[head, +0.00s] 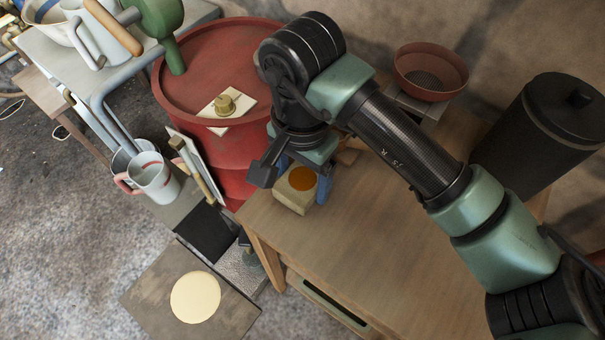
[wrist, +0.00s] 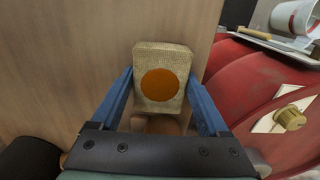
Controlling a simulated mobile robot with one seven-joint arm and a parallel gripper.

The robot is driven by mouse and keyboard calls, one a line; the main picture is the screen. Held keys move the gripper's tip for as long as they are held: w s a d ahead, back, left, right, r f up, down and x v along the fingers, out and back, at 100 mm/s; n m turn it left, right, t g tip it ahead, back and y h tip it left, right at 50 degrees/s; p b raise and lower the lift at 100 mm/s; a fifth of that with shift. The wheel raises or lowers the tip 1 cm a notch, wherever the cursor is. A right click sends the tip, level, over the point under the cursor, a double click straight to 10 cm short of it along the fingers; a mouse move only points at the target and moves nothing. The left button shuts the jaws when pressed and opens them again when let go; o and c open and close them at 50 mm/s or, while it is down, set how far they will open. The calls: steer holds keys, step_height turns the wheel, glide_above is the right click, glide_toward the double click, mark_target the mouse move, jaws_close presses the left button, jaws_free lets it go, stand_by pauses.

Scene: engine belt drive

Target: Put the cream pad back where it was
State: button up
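A cream, woven-looking block with an orange disc on its face, which I take for the cream pad (head: 291,199), is at my gripper (head: 303,182), by the left corner of the wooden table (head: 400,255). In the wrist view, the cream pad (wrist: 160,56) sits between the two blue fingers of my gripper (wrist: 160,82). Both fingers lie against its sides. I cannot tell whether the pad touches the table. A pale cream round disc (head: 195,297) lies flat on a brown square board (head: 150,297) at lower left.
A red drum (head: 185,75) stands behind left, carrying a white card with a brass knob (head: 225,104). A reddish bowl (head: 430,72) and a black lidded bin (head: 540,130) stand at the back right. A mug (head: 153,178) is left. The table's front is clear.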

mark_target(302, 179)
steer(key=shift+o, duration=1.4)
step_height(302, 179, up, 12)
steer(key=p, duration=0.2)
steer(key=shift+r+p, duration=0.2)
steer(key=shift+p, duration=0.15)
